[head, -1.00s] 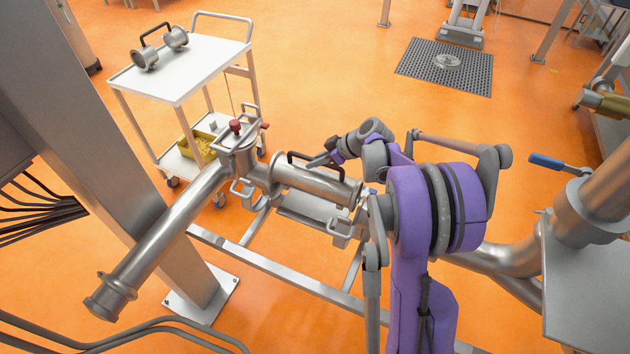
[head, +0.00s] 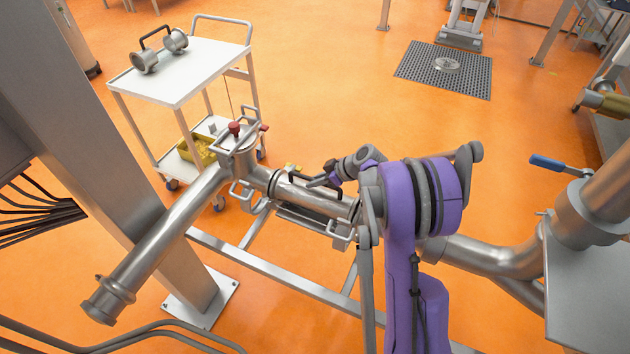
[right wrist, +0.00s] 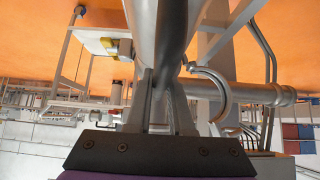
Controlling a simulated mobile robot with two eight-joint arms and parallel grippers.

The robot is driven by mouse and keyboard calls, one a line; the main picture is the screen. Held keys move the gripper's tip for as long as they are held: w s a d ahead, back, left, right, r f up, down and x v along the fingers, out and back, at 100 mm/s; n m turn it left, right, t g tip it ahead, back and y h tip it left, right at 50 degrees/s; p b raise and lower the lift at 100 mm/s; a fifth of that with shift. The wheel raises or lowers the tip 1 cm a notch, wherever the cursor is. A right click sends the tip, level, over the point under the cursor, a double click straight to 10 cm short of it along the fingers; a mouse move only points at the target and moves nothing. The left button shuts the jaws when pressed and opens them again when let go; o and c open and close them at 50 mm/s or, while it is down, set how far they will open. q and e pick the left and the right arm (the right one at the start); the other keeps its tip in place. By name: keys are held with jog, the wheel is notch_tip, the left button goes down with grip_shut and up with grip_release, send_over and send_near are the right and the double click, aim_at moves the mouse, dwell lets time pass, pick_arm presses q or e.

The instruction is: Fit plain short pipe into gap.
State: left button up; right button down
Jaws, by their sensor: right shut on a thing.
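The plain short pipe (head: 318,197) is a steel cylinder with a dark bar handle on top. It lies roughly level between the valve-topped pipe junction (head: 238,163) on its left and the bent pipe line (head: 480,254) on its right. Its left end is close to the junction; I cannot tell if they touch. Its right end is partly hidden by my right arm. My right gripper (head: 318,182) is shut on the handle from above. In the right wrist view the dark handle (right wrist: 172,45) runs between the fingers. My left gripper is not in view.
A white cart (head: 190,75) stands behind left, with another handled steel piece (head: 158,51) on top and a yellow bin (head: 197,150) below. A grey post (head: 115,150) stands left. A steel frame rail (head: 275,273) runs below. A blue-handled valve (head: 560,166) is at right.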

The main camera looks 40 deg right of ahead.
jog(key=c, duration=0.8)
grip_release()
jog(key=v, duration=1.1)
jog(key=shift+s+d+r, duration=0.15)
jog(key=shift+s+r, duration=0.05)
jog(key=shift+s+a+r, duration=0.15)
jog(key=shift+a+r, duration=0.05)
jog(key=shift+a, duration=0.05)
jog(key=s+a+r+m+g+h, duration=0.1)
jog(key=s+a+m+g, duration=0.2)
jog(key=a, duration=1.2)
jog(key=s+a+f+m+h, duration=0.1)
jog(key=s+a+m+h, duration=0.1)
jog(key=s+a, duration=0.9)
jog(key=s+h, duration=0.1)
jog(key=s, duration=0.3)
jog(key=shift+a+f, duration=0.25)
jog(key=shift+a, duration=0.15)
jog(key=shift+s, duration=0.1)
